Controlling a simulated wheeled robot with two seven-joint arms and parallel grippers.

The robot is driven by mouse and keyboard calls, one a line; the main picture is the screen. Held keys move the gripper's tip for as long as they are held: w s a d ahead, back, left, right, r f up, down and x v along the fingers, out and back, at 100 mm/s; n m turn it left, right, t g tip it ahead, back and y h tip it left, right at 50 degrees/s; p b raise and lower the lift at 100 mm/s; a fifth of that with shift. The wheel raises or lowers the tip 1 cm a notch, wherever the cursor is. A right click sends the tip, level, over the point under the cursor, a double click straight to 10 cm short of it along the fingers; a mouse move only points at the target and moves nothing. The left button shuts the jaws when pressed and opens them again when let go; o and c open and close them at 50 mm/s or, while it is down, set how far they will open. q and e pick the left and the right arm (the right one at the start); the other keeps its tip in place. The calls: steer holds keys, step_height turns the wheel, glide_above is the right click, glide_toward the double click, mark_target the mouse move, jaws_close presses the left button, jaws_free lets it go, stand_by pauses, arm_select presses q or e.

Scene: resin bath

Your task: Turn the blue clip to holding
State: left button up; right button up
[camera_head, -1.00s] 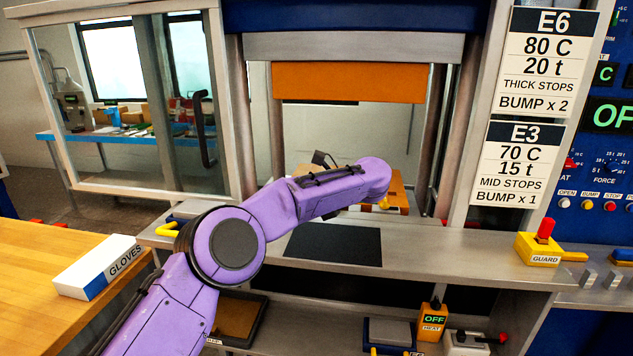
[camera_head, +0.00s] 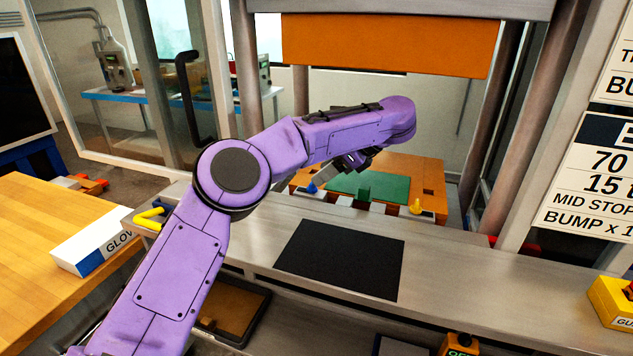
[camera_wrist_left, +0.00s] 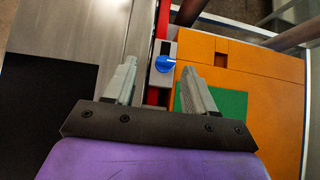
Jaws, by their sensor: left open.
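The blue clip (camera_head: 313,188) sits on a grey block at the front left edge of the orange platen in the press. It also shows in the left wrist view as a round blue knob (camera_wrist_left: 165,64) with a white mark. My left gripper (camera_head: 350,160) is over the platen, just behind and right of the clip. In the left wrist view its two fingers (camera_wrist_left: 160,82) are apart with nothing between them, and the clip lies just beyond the gap between the tips. A yellow clip (camera_head: 416,207) stands at the platen's right front. My right gripper is not in view.
A green sheet (camera_head: 368,187) lies on the orange platen (camera_head: 428,177). An orange upper block (camera_head: 390,42) hangs above. Steel posts (camera_head: 541,135) stand at the right. A black mat (camera_head: 340,258) lies on the bare steel shelf. A GLOVES box (camera_head: 92,243) is at the left.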

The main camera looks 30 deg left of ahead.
mark_target(316, 189)
arm_select(q)
steer(key=a+f, duration=0.1)
steer(key=f, duration=0.1)
steer(key=w+a+f, duration=0.1)
steer(key=a+f, duration=0.1)
steer(key=shift+a+f, duration=0.1)
steer(key=shift+f, duration=0.1)
steer(key=shift+s+r, duration=0.2)
steer(key=shift+s, duration=0.2)
steer(key=shift+c, duration=0.9)
steer(key=shift+f, duration=0.1)
jaws_close()
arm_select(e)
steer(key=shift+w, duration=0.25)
